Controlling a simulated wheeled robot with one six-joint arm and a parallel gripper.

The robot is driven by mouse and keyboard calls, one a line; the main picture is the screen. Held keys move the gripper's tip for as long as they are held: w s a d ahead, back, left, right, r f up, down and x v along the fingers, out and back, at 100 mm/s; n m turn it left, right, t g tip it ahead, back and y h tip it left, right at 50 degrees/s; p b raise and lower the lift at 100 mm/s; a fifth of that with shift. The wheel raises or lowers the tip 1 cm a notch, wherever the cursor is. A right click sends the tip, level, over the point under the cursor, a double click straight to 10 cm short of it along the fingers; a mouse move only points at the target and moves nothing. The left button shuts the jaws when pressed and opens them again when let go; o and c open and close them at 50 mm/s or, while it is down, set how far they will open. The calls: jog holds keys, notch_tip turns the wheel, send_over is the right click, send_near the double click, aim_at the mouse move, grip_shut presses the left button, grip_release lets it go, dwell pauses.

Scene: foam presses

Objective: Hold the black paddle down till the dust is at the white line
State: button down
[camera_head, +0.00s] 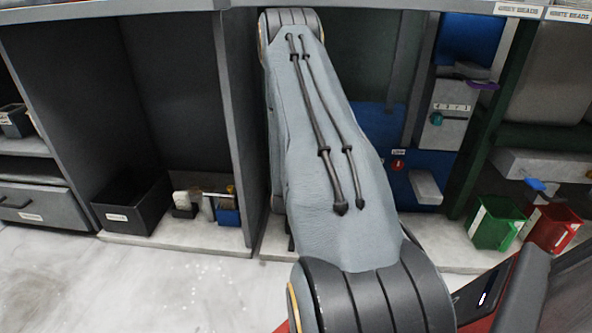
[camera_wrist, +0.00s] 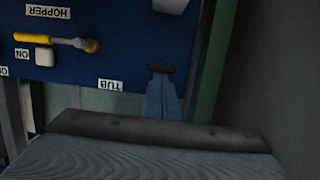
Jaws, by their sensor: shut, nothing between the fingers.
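My gripper (camera_wrist: 161,71) shows in the wrist view as two blue fingers with a dark tip, shut and empty, in front of a blue panel (camera_wrist: 120,62). I cannot tell whether the tip touches the panel. In the head view my arm covers the middle and hides the gripper. I cannot make out the black paddle for certain; a dark flat piece (camera_head: 465,70) sits under a blue container at the upper right. No dust level shows. A green bin (camera_head: 493,223) and a red bin (camera_head: 552,229) each bear a white stripe.
The wrist view shows a yellow-handled lever (camera_wrist: 55,40), a pale button (camera_wrist: 44,56) and a TUB label (camera_wrist: 110,84). A black bin (camera_head: 132,205) stands left; floor there is clear.

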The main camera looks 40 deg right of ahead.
jog(key=shift+s+a+f, duration=0.15)
jog(key=shift+s+f, duration=0.1)
jog(key=shift+f, duration=0.1)
notch_tip(320, 180, up, 5)
jog(key=p, duration=0.4)
jog(key=p+v, duration=0.3)
jog(key=v, duration=0.6)
jog(key=shift+a, duration=0.2)
jog(key=shift+s, duration=0.15)
